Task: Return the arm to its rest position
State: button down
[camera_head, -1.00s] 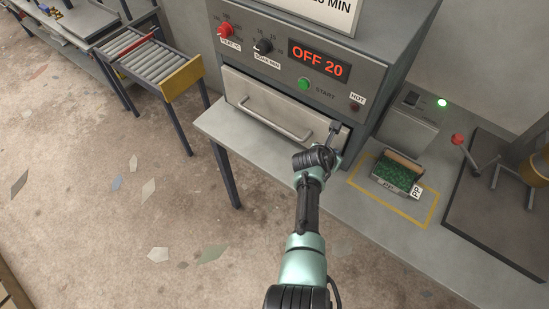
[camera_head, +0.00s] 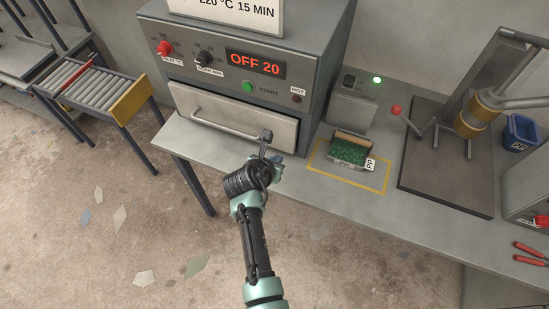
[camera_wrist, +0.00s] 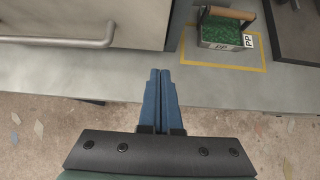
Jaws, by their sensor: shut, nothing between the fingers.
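My arm reaches up from the bottom of the head view toward the front of a grey oven (camera_head: 245,60). My gripper shows best in the wrist view (camera_wrist: 160,72), with its two blue fingers together and nothing between them. It is over the front part of the grey bench (camera_wrist: 120,88), just right of the oven's drawer front and its bar handle (camera_wrist: 60,42). The handle also shows in the head view (camera_head: 225,127), and the gripper is apart from it. The oven drawer looks shut, and its display reads OFF 20.
A tray of green granules (camera_head: 348,152) labelled PP stands inside a yellow outline on the bench. A press with a red-knobbed lever (camera_head: 396,109) is to its right, then a blue bin (camera_head: 521,132) and red-handled pliers (camera_head: 530,254). A roller conveyor (camera_head: 100,88) stands left. Open floor lies in front.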

jog(key=shift+s+a+r, duration=0.2)
jog(key=shift+s+r, duration=0.15)
jog(key=shift+r, duration=0.05)
jog(key=shift+r, duration=0.1)
jog(key=w+a+r+m+t+y+b, duration=0.1)
jog(key=w+r+m+t, duration=0.2)
jog(key=r, duration=0.6)
jog(key=w+r+m+t+b, duration=0.1)
jog(key=w+r+m+t, duration=0.1)
jog(key=w+r+m, duration=0.45)
jog(key=s+r+m+t+y+b, duration=0.15)
jog(key=r+m, duration=0.25)
jog(key=r, duration=0.7)
jog(key=s+r+m+t+p, duration=0.1)
jog(key=s+r+m+t, duration=0.2)
jog(key=r, duration=0.7)
jog(key=s+d+r+m+t+b, duration=0.1)
jog(key=s+r+m+t, duration=0.3)
jog(key=s+r+m, duration=0.3)
jog(key=s+d+r+m+t+b, duration=0.1)
jog(key=s+r+m+t, duration=0.4)
jog(key=s+r, duration=0.8)
notch_tip(320, 180, up, 6)
jog(key=d+m, duration=0.1)
jog(key=m, duration=0.2)
jog(key=shift+s+r+b, duration=0.25)
jog(key=shift+s+b, duration=0.05)
jog(key=shift+b, duration=0.05)
